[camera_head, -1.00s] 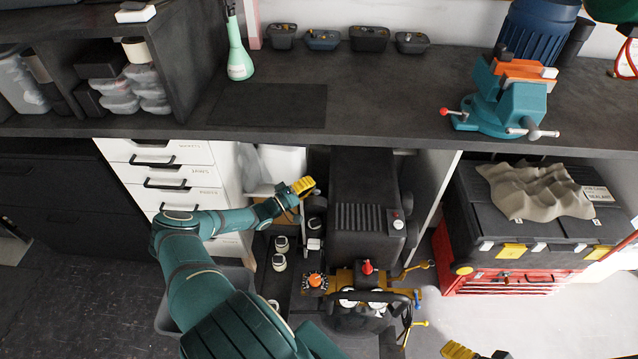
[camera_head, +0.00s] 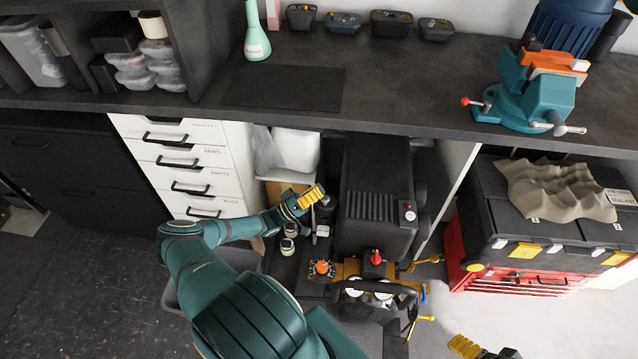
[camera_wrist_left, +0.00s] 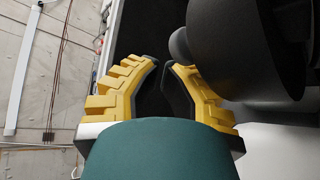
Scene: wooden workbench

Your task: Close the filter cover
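The dark compressor-like machine (camera_head: 372,205) stands in the bay under the bench. A small dark rounded part (camera_head: 326,208) is on its left side. I cannot tell for sure whether this is the filter cover. My left gripper (camera_head: 318,192) is at this part's upper left; contact is unclear. In the left wrist view its yellow fingers (camera_wrist_left: 160,62) bend together, with only a narrow dark gap between the tips and nothing seen held. A large dark round body (camera_wrist_left: 255,50) lies right of them. My right gripper (camera_head: 485,352) is partly cut off at the bottom edge.
White drawers (camera_head: 190,165) stand left of the bay, and a black and red toolbox (camera_head: 535,240) stands right. The bench edge (camera_head: 300,125) overhangs the bay. An orange dial (camera_head: 322,267) and a red knob (camera_head: 376,257) are on the machine's front.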

